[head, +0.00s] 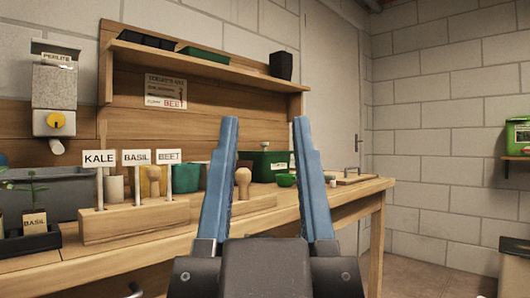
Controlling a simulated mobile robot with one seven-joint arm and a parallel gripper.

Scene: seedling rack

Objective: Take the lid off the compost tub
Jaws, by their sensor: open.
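My gripper (265,122) is in the lower middle of the head view, with its two blue fingers apart and nothing between them in its grasp. Behind the fingers, on the workbench, stands a green tub (262,170) with a small metallic knob or handle at its top and a white label too small to read. It looks like the compost tub with its lid on, but I cannot be sure. The gap between gripper and tub cannot be judged well.
A perlite dispenser (54,95) hangs left. Another green container (518,137) sits far right.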

